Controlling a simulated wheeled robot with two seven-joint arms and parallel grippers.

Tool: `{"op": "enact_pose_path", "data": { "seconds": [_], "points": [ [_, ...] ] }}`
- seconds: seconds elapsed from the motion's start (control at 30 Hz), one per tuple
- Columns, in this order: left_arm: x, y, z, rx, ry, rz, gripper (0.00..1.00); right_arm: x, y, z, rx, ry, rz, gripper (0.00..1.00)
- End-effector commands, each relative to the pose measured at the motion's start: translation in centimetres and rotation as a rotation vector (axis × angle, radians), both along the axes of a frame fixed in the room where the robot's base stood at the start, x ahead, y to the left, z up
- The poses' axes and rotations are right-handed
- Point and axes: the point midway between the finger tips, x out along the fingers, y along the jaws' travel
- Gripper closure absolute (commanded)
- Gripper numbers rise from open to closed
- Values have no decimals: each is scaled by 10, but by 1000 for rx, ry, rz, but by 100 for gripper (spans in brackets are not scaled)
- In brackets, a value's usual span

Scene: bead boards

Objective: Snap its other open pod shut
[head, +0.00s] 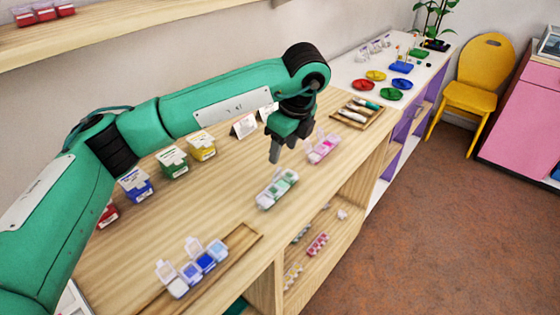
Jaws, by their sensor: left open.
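A strip of green bead pods (278,188) lies in the middle of the wooden counter. Its lids are clear and too small to tell firmly which stand open. My left gripper (284,148) is open and empty, pointing down, above and behind the green strip and apart from it. A strip of pink pods (323,149) lies to its right with clear lids that look raised. A strip of blue pods (194,269) lies at the front left on a wooden tray, with several clear lids standing open. My right gripper is out of view.
Yellow (201,149), green (173,164), blue (137,186) and red (108,215) boxes line the counter's back edge beside my arm. A wooden tray (374,120) with pens sits at the right. Bare wood surrounds the green strip.

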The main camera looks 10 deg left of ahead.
Motion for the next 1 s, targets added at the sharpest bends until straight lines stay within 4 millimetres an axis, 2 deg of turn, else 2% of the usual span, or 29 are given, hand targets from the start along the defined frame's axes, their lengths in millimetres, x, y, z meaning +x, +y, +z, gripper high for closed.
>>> {"op": "enact_pose_path", "data": {
  "seconds": [0.1, 0.33, 0.5, 0.8, 0.93, 1.0],
  "points": [
    [-3, -6, 29, 0, -5, 0, 51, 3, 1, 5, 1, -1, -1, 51],
    [-6, -12, 61, 1, -3, 1, 51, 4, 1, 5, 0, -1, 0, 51],
    [-8, -14, 72, 0, -2, 1, 51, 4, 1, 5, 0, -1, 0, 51],
    [-9, -15, 73, 0, 1, 1, 51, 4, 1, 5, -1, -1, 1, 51],
    [-9, -15, 73, 0, 0, 1, 74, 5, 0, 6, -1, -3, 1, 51],
    [-9, -14, 73, 0, 0, 1, 75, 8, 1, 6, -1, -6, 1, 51]
  ]
}}
